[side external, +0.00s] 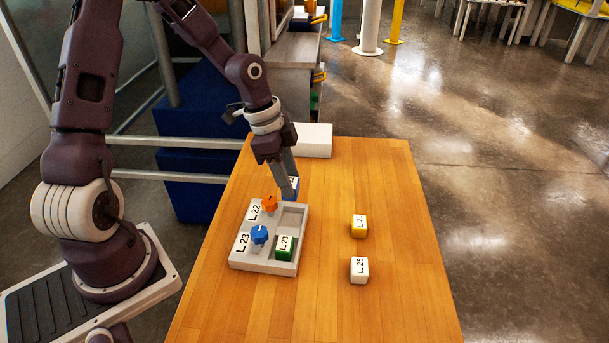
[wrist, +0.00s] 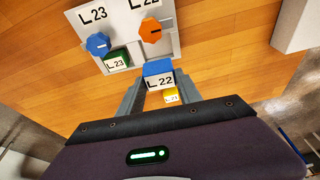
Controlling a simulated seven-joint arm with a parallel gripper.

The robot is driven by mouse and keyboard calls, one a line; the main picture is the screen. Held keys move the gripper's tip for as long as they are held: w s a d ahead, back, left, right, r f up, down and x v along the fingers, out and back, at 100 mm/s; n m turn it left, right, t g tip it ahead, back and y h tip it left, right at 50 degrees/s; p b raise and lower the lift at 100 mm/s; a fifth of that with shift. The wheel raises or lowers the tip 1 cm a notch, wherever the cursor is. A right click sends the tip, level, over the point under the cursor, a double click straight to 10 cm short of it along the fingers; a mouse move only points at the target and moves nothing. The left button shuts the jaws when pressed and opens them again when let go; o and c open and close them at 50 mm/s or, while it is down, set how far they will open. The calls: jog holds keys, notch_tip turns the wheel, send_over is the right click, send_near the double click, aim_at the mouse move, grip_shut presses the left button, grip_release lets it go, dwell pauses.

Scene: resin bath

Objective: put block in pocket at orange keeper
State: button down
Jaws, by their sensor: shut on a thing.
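A light grey tray (side external: 265,268) lies on the table, with an orange keeper (side external: 270,203) beside label L22 and a blue keeper (side external: 259,236) beside label L23. The pocket at the orange keeper (side external: 291,216) is empty. A green block (side external: 285,247) marked L23 sits in the pocket at the blue keeper. My gripper (side external: 291,183) is shut on a blue block (wrist: 158,75) marked L22, above the tray's far end near the orange keeper. In the side view the fingers hide part of the block. The orange keeper also shows in the wrist view (wrist: 151,31).
A yellow block (side external: 359,226) and a white block (side external: 359,270) marked L25 stand on the table right of the tray. A white box (side external: 314,140) lies at the table's far edge.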

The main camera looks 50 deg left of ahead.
jog(key=shift+f, duration=4.35)
jog(key=shift+c, duration=1.6)
grip_release()
jog(key=shift+r, duration=4.05)
